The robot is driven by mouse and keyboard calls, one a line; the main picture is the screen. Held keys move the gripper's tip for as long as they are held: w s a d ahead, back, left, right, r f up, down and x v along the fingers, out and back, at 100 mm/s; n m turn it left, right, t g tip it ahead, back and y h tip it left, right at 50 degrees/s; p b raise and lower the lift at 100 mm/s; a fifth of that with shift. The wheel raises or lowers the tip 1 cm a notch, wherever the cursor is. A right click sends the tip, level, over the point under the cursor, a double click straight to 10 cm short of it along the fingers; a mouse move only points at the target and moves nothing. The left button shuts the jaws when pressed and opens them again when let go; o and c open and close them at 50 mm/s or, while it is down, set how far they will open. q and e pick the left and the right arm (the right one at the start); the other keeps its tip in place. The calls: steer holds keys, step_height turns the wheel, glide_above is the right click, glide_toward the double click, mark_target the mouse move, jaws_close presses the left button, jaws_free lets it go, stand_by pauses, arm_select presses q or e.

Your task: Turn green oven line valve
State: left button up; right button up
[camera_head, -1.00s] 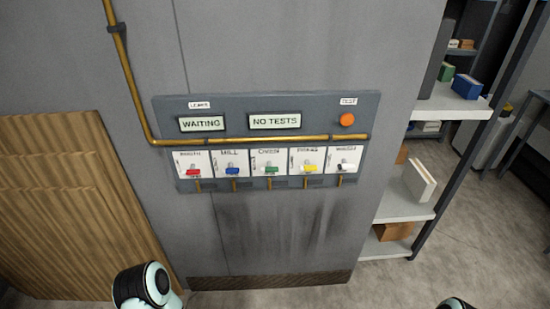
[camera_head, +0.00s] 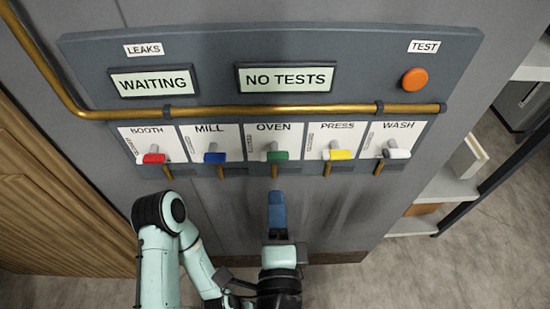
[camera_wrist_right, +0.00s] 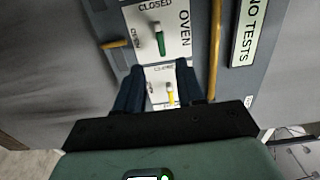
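The green oven valve handle (camera_head: 278,155) lies across the middle white plate marked OVEN on the wall panel. It also shows in the right wrist view (camera_wrist_right: 160,43), near a CLOSED label. My right gripper (camera_head: 277,197) has blue fingers and is below the oven valve in the head view, apart from the handle. In the right wrist view its fingers (camera_wrist_right: 160,85) stand apart with nothing held between them, and the yellow press handle (camera_wrist_right: 170,95) shows through the gap. Links of my left arm are at the lower left; my left gripper is not visible.
The red booth (camera_head: 154,158), blue mill (camera_head: 215,157), yellow press (camera_head: 337,154) and white wash (camera_head: 397,153) handles flank the green one. A brass pipe (camera_head: 270,113) runs above them. Displays read WAITING (camera_head: 154,82) and NO TESTS (camera_head: 286,78). An orange button (camera_head: 414,79) is upper right.

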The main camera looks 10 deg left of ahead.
mark_target(274, 160)
steer(key=x, duration=1.2)
steer(key=shift+w+a, duration=0.15)
steer(key=shift+w, duration=0.25)
jaws_close()
